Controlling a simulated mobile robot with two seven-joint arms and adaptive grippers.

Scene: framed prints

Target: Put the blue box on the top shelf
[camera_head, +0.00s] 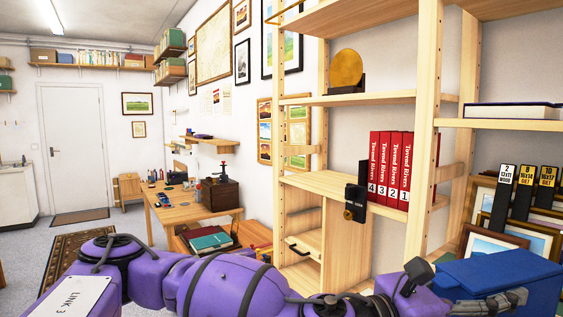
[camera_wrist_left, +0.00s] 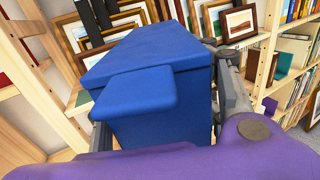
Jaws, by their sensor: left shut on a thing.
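The blue box (camera_head: 505,276) is at the lower right of the head view, held in front of the right-hand shelf bay. My left gripper (camera_head: 492,304) is shut on it, with the purple arm reaching across the bottom of the picture. In the left wrist view the blue box (camera_wrist_left: 150,62) fills the middle, with a dark finger on each side. The wooden shelf unit has a high shelf board (camera_head: 365,17), cut off by the top edge of the head view. The box is well below that board. My right gripper is not in view.
A dark book (camera_head: 512,110) lies on the right shelf. Framed pictures (camera_head: 510,238) lean behind the box. Wooden uprights (camera_head: 425,120) divide the bays.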

